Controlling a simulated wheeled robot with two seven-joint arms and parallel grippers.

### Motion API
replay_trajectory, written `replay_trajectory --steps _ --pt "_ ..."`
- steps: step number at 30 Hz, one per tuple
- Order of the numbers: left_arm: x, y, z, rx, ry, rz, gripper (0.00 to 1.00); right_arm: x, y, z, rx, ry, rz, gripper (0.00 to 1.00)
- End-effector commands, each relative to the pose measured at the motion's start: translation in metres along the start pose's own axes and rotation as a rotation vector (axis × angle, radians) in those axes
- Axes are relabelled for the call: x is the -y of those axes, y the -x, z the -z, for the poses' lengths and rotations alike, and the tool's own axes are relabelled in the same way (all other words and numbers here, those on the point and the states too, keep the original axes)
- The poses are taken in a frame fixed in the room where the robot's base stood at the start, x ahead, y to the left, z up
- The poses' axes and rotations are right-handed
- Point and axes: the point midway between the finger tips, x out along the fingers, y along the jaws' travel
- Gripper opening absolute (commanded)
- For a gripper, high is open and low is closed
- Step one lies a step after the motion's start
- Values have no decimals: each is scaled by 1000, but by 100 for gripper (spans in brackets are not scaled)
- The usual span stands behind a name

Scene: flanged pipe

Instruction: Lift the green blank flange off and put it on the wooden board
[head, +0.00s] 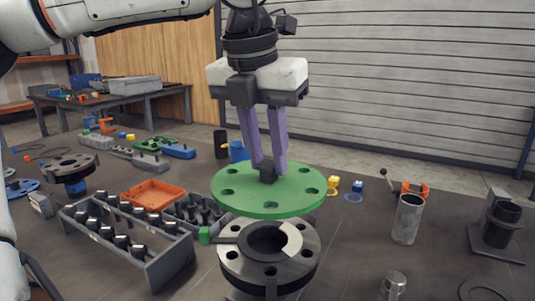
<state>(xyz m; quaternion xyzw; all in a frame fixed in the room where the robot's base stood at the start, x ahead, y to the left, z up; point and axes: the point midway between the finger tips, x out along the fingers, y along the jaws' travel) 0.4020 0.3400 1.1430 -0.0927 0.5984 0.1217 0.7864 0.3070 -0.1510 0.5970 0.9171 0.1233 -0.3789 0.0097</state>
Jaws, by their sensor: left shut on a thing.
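The green blank flange (240,197) is a round plate with bolt holes around its rim and a dark block-shaped knob (268,171) in the middle. My left gripper (267,163) points down from above, its purple fingers shut on the knob. The flange is roughly level and shows above and slightly behind the grey pipe flange (246,268). The pipe flange's top face and dark round bore are partly uncovered; the green plate hides its far edge. The gap between them is hard to judge. I cannot make out the wooden board. My right gripper is not in view.
A grey bolt rack (160,262) and an orange tray (153,194) are left of the pipe flange. A metal cylinder (408,219) and a dark pipe stand (497,233) are on the right. The tabletop between pipe flange and cylinder looks mostly clear.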

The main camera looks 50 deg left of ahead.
Motion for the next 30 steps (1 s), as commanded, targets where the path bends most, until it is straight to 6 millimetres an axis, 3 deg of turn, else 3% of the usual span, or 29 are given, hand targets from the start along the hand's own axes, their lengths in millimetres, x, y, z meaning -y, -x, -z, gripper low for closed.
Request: replay_trajectory --steps 19,30 --pt "0 39 -12 7 0 2 0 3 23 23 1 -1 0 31" --pt "0 41 -12 6 0 2 0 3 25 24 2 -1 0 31"
